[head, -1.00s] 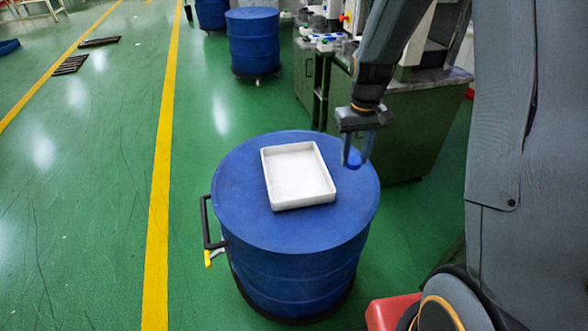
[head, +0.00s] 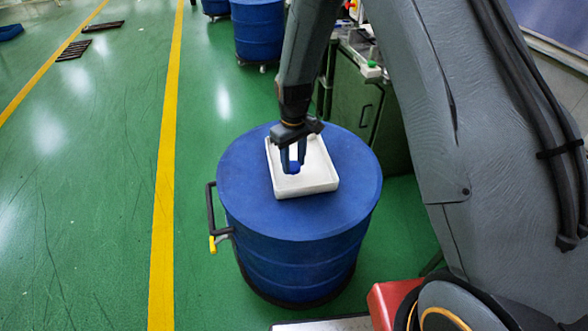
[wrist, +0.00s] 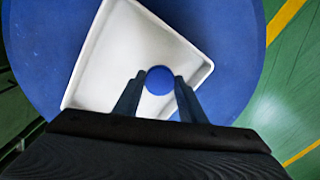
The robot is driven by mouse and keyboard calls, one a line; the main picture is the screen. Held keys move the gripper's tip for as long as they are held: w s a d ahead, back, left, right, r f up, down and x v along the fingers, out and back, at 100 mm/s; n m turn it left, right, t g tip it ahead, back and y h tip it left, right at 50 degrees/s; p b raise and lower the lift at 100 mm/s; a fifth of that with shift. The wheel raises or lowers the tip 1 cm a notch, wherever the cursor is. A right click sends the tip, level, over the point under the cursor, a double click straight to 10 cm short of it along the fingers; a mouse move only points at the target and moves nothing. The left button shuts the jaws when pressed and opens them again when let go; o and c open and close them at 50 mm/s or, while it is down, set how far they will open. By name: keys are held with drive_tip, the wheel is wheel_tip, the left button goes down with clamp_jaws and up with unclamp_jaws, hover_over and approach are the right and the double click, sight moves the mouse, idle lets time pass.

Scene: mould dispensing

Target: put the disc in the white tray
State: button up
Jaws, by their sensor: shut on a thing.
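The white tray (head: 318,186) is a shallow square tray lying on top of a blue drum. It also shows in the wrist view (wrist: 112,60), with its rim around the area under my gripper. My gripper (head: 294,164) points down over the tray, its fingers within the tray's outline. In the wrist view the two fingers (wrist: 157,92) are shut on the blue disc (wrist: 159,80). The disc also shows between the fingertips in the head view (head: 294,167). I cannot tell whether the disc touches the tray floor.
The blue drum (head: 250,205) stands on the green floor, with a black handle (head: 211,217) at its left. More blue drums (head: 256,35) stand behind. A dark green cabinet (head: 352,95) is close behind at the right. The floor left of the drum is clear.

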sight(294, 166)
drive_tip(key=shift+f+p, duration=0.5)
drive_tip(key=shift+f, duration=1.55)
drive_tip(key=shift+f, duration=0.2)
drive_tip(key=o, duration=1.1)
drive_tip(key=shift+c, duration=0.2)
